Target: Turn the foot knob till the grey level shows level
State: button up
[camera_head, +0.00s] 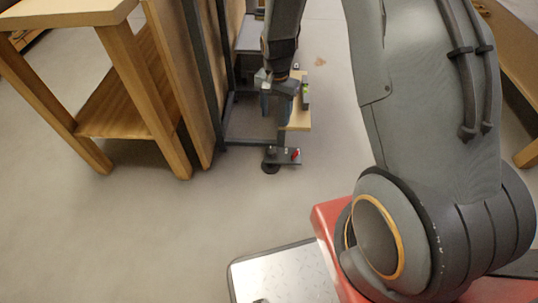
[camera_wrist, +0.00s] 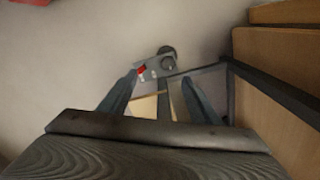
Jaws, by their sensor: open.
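The foot of the dark frame shows low in the head view as a black round piece (camera_head: 270,168) beside a dark plate with a red mark (camera_head: 294,156). In the wrist view the dark round foot knob (camera_wrist: 167,52) sits by a grey plate (camera_wrist: 152,68) with a red mark, just beyond the fingertips. The grey level (camera_head: 305,91), with a green patch, stands at the pale board's right side; its exact reading is too small to tell. My gripper (camera_head: 274,110) is open and empty, above and behind the foot, apart from it. It also shows in the wrist view (camera_wrist: 160,80).
The dark metal frame (camera_head: 222,75) stands left of my gripper, against wooden panelling. A pale wooden board (camera_head: 299,118) is close by my gripper. A wooden table (camera_head: 125,50) stands at the left. The floor in front of the foot is clear.

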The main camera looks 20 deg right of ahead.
aim_at(271, 149)
jog(key=w+f+m+b, duration=0.1)
jog(key=f+b, duration=0.1)
jog(key=f, duration=0.4)
jog(key=w+f+b, duration=0.2)
jog(key=f, duration=0.4)
jog(key=w+f+m+b, duration=0.1)
jog(key=w+f+b, duration=0.1)
jog(key=f, duration=0.4)
jog(key=shift+w+f+m+b, duration=0.15)
jog(key=shift+m+b, duration=0.15)
jog(key=shift+b, duration=0.1)
notch_tip(271, 149, down, 8)
jog(key=b, duration=0.3)
jog(key=c, duration=0.9)
jog(key=shift+a, duration=0.2)
jog(key=shift+c, duration=0.8)
jog(key=shift+d, duration=0.1)
jog(key=shift+r, duration=0.2)
